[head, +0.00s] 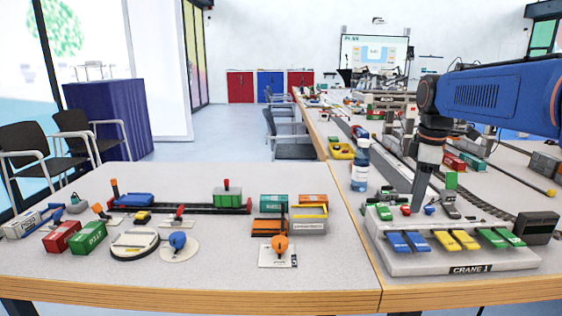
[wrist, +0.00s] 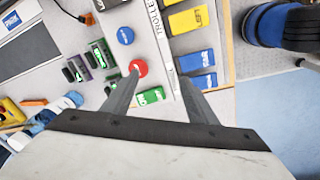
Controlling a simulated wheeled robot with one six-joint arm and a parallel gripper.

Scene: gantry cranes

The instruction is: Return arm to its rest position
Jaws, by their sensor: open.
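My blue arm (head: 490,95) reaches in from the right in the head view, with its wrist bent downward. My gripper (head: 418,205) points down over the back part of the CRANE 1 control panel (head: 470,264). In the wrist view my gripper (wrist: 159,80) has its two fingers spread apart with nothing between them. A red round button (wrist: 139,67) is near the left fingertip, and a green key (wrist: 151,96) shows between the fingers. I cannot tell whether the fingertips touch the panel.
Toy containers, a track and small levers cover the left table (head: 330,285). A dark box (head: 541,227) sits right of the panel.

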